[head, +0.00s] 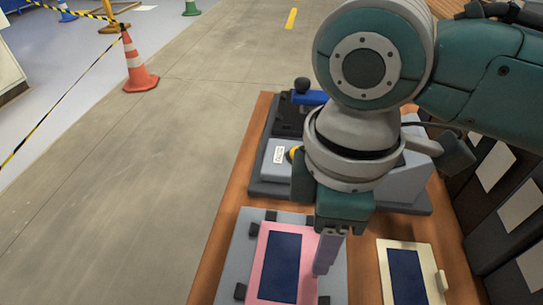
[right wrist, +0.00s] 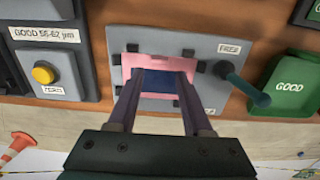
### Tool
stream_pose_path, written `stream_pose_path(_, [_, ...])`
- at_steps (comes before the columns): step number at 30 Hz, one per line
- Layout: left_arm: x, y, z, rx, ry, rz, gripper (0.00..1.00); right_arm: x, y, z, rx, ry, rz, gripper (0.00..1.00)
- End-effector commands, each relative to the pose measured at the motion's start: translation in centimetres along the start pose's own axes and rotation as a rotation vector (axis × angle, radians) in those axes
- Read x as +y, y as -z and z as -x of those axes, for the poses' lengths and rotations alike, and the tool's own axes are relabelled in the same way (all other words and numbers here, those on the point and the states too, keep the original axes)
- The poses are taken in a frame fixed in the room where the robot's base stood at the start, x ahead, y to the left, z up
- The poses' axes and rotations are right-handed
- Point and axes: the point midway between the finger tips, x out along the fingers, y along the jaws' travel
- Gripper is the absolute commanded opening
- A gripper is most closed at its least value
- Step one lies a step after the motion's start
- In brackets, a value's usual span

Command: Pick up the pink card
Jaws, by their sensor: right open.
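The pink card (head: 254,287), a pink frame around a dark blue panel, lies on a grey plate (head: 234,270) with dark corner blocks in the head view. In the right wrist view, the card (right wrist: 158,60) shows ahead of my right gripper (right wrist: 158,76). The gripper's two fingers are apart and empty, one toward each side of the card. In the head view, my right gripper (head: 324,268) points down at the card's right edge. I cannot tell whether the fingers touch it. My left gripper is not in view.
A cream frame with a blue panel (head: 384,270) lies to the right on the wooden bench (head: 225,225). A grey gauge block with a yellow button (right wrist: 42,74), a dark lever (right wrist: 243,84) and a green "GOOD" bin (right wrist: 288,88) flank the plate.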

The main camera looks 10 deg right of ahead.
Motion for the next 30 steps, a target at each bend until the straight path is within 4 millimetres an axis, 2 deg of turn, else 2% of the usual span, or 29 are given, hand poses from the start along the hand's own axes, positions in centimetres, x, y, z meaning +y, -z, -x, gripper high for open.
stream_pose_path(12, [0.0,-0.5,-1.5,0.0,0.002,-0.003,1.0,-0.2,-0.1,-5.4,0.001,-0.001,0.0,0.5])
stream_pose_path(20, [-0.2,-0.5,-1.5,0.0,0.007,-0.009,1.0,-0.2,-0.2,-5.6,0.001,-0.002,0.0,0.5])
stream_pose_path(30, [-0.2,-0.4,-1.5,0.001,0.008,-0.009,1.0,-0.1,-0.2,-5.6,0.002,-0.002,0.0,0.13])
